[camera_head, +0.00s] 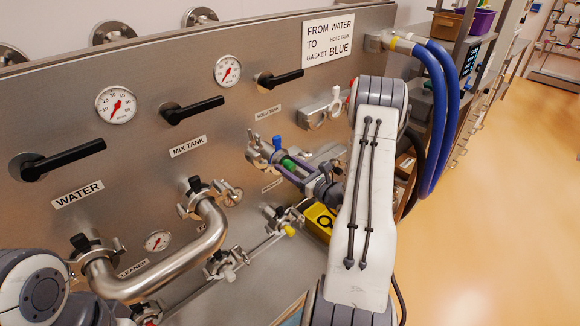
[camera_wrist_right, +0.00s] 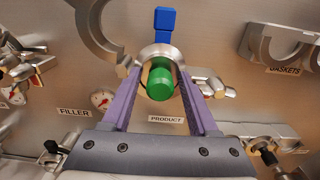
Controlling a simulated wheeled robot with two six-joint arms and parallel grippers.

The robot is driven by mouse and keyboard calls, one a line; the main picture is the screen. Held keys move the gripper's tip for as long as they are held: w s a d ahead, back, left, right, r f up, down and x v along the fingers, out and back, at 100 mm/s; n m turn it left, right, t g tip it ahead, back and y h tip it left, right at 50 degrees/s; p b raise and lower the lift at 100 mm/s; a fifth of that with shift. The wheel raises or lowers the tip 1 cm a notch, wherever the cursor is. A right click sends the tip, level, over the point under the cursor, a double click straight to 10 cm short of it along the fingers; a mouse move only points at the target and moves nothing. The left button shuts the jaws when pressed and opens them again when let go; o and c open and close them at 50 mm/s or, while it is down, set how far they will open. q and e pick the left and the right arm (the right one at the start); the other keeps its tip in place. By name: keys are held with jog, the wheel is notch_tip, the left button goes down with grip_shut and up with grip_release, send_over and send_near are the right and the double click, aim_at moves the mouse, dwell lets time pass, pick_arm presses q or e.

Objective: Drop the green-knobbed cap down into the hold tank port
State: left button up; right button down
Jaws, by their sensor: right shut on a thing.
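My right gripper (camera_head: 282,161) has purple fingers, shut on the green-knobbed cap (camera_head: 288,165). In the right wrist view, the cap's green knob (camera_wrist_right: 160,84) sits between the fingers, with a round metal rim just beyond it. The hold tank port (camera_head: 259,149) is on the steel panel below the HOLD TANK label, right at the fingertips. A blue tab (camera_head: 277,142) stands up at the port and also shows in the wrist view (camera_wrist_right: 164,24). Whether the cap touches or is seated in the port is hidden. Only part of my left arm shows, not its gripper.
A bent steel pipe (camera_head: 170,267) joins ports at the lower left. Black lever handles (camera_head: 192,110) stick out of the panel. Metal clamps (camera_head: 322,112) hang right of the port. Blue hoses (camera_head: 438,110) hang at the panel's right end. A yellow box (camera_head: 320,222) sits below.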

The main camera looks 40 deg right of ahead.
jog(key=shift+f+b, duration=0.3)
jog(key=shift+b, duration=0.05)
jog(key=shift+c, duration=0.4)
grip_release()
jog(key=shift+s+f, duration=0.1)
jog(key=shift+s, duration=0.05)
jog(key=shift+s+d, duration=0.1)
jog(key=shift+s, duration=0.2)
jog(key=s+b, duration=0.3)
jog(key=s, duration=0.6)
jog(key=shift+s+d, duration=0.3)
